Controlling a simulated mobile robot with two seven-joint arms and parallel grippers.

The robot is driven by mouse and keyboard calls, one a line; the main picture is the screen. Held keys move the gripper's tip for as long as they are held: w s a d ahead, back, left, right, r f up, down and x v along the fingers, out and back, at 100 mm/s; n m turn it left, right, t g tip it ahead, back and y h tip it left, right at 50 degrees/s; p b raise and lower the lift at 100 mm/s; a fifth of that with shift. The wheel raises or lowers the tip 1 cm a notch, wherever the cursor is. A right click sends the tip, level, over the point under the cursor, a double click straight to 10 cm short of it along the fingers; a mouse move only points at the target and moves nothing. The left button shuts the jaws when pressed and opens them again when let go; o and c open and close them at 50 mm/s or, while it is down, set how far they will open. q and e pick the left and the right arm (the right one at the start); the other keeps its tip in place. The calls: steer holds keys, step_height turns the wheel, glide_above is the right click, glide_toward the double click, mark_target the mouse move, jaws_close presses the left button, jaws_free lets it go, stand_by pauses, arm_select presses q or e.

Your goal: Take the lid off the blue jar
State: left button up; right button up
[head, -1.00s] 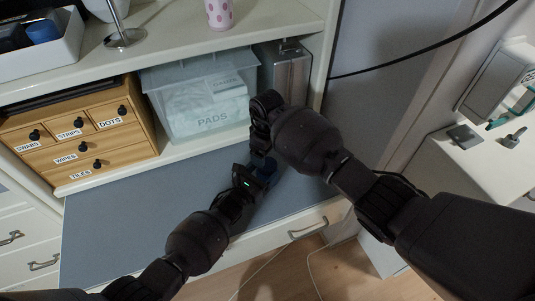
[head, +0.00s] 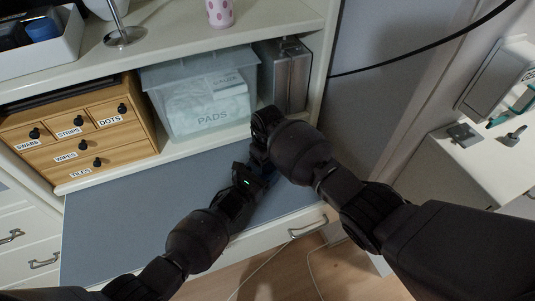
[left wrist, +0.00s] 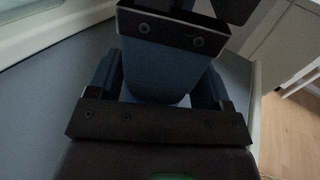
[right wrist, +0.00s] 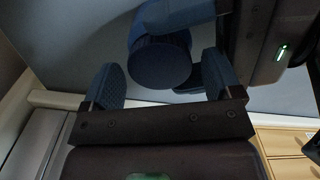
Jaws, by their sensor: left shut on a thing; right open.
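The blue jar (left wrist: 158,72) stands between my left gripper's blue fingers in the left wrist view. My left gripper (head: 257,178) is shut on the jar over the blue-grey work surface. In the right wrist view the jar's round dark-blue lid (right wrist: 160,62) faces the camera. My right gripper (right wrist: 163,75) is open, with one finger to each side of the lid; I cannot tell whether they touch it. In the head view my right gripper (head: 260,148) is just above the left one, and the two grippers hide most of the jar.
Behind the grippers are a clear bin (head: 205,105) labelled PADS, a silver case (head: 287,75) and a wooden drawer box (head: 75,150). A shelf (head: 180,40) runs above them. The work surface (head: 125,215) is clear to the left. A white side table (head: 490,160) stands at right.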

steer(key=shift+f, duration=0.15)
steer(key=c, duration=0.9)
steer(key=shift+n, duration=1.7)
steer(key=shift+c, duration=0.2)
steer(key=o, duration=1)
